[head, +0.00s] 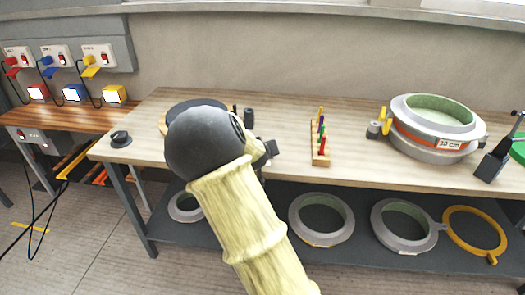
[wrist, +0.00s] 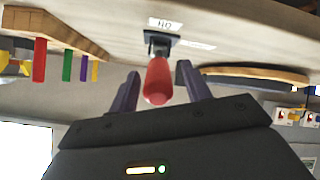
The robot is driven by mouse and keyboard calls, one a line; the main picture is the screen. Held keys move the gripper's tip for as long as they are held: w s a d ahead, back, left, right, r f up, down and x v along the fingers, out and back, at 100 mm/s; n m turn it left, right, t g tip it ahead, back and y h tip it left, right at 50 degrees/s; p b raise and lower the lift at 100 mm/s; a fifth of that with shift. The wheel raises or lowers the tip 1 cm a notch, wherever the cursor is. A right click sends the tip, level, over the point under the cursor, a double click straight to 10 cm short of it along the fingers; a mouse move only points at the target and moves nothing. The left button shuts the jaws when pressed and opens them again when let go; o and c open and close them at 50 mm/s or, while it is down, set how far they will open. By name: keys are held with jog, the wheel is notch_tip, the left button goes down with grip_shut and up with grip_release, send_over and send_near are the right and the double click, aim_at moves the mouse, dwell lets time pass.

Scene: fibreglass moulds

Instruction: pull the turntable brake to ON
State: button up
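The turntable brake shows in the wrist view as a red handle (wrist: 158,82) on a small dark base (wrist: 160,42) on the bench top. A white label (wrist: 165,24) beside the base appears to read ON, upside down. A second pale label (wrist: 195,43) is too slanted to read. My gripper (wrist: 160,70) is open, with one finger on each side of the red handle and visible gaps on both sides. A dark round turntable with a wooden edge (wrist: 265,73) lies to the right. In the head view my arm hides the brake and part of the turntable (head: 195,103).
A wooden rack of coloured pegs (head: 320,155) and a large ring mould (head: 434,154) stand on the bench to the right. A small dark knob (head: 121,139) is near the left end. Ring moulds (head: 321,238) lie on the lower shelf. Switch boxes (head: 57,55) are at far left.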

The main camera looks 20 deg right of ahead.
jog(key=p+v, duration=0.5)
jog(key=v, duration=1.2)
dwell(0.3)
jog(key=shift+s+r, duration=0.1)
jog(key=shift+r, duration=0.05)
jog(key=s+f+g+y, duration=0.2)
jog(key=s+f+g, duration=0.2)
jog(key=s+f, duration=0.3)
jog(key=s+a+n+g+y, duration=0.1)
jog(key=s+a+g+y, duration=0.2)
jog(key=s, duration=0.7)
notch_tip(320, 180, up, 15)
jog(key=p, duration=1.6)
jog(key=shift+s, duration=0.25)
